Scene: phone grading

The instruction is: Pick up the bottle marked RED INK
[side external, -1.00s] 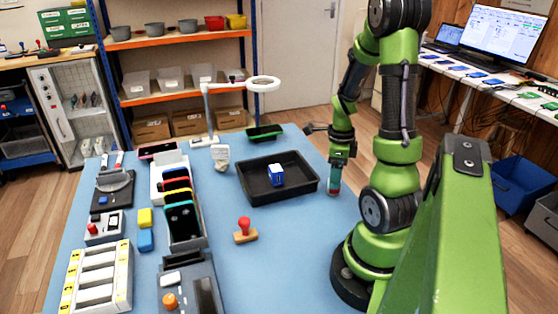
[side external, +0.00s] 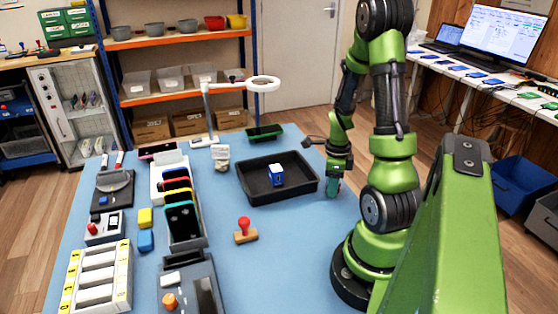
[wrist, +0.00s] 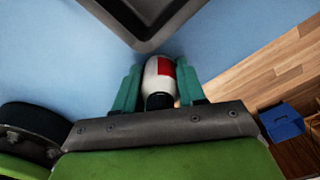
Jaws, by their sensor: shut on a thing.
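A small white bottle (wrist: 158,75) with a red label patch and a dark cap shows in the wrist view, between the two teal fingers of my gripper (wrist: 158,88). The fingers are shut on its sides. Any lettering on the label is too small to read. In the side view my gripper (side external: 333,187) points down at the table, just right of the black tray. The bottle is mostly hidden by the fingers there, and I cannot tell whether its base touches the table.
The black tray (side external: 250,190), holding a blue and white box (side external: 276,176), is left of my gripper. A red-knobbed stamp (side external: 245,231) stands nearer the front. A lamp magnifier (side external: 263,84) rises behind the tray. The table's right edge is close to my gripper.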

